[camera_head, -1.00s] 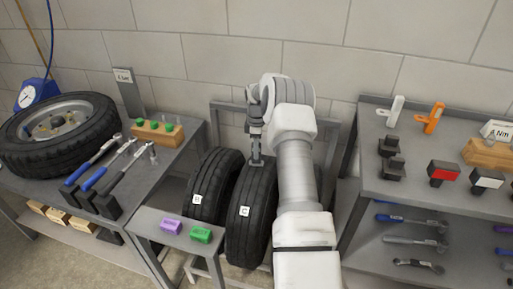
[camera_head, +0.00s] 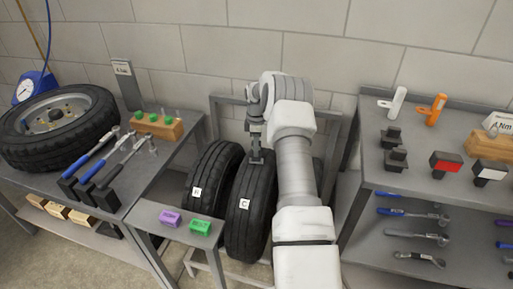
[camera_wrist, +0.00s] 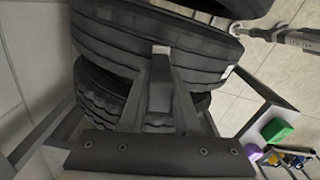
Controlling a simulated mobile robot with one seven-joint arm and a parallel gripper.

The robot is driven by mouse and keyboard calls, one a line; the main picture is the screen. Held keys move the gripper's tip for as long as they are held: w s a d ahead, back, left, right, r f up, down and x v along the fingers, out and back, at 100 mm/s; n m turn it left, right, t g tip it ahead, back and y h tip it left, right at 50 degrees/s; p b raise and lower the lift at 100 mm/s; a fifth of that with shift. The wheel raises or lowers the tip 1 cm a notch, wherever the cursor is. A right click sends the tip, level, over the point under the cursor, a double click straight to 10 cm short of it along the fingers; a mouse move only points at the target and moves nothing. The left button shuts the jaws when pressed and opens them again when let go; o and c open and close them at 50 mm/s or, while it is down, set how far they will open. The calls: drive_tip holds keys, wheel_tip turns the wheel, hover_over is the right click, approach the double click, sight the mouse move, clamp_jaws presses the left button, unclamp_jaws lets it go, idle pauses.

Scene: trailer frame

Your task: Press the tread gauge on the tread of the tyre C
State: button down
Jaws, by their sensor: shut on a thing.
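Tyre C (camera_head: 249,215) stands upright in the rack, marked by a white label with C. In the wrist view it is the broad dark tyre (camera_wrist: 115,42) beyond the fingers. My gripper (camera_head: 256,137) is above the top of tyre C, pointing down, and is shut on the tread gauge (camera_head: 256,157), a small grey piece. Its lower end is at the top of the tread; I cannot tell whether it touches. In the wrist view the gauge (camera_wrist: 160,85) shows as a grey block between my fingers, which hide part of the tread.
Tyre B (camera_head: 208,190) stands close on the left. Purple (camera_head: 171,218) and green (camera_head: 200,227) blocks lie on a small stand in front. A bench with a wheel (camera_head: 58,125) and tools is at left. A shelf (camera_head: 375,170) with tools is at right.

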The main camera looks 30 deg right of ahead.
drive_tip(key=shift+f+b, duration=0.4)
drive_tip(key=shift+f, duration=0.25)
idle(1.5)
drive_tip(key=shift+r+p, duration=1.65)
drive_tip(key=shift+r, duration=1.4)
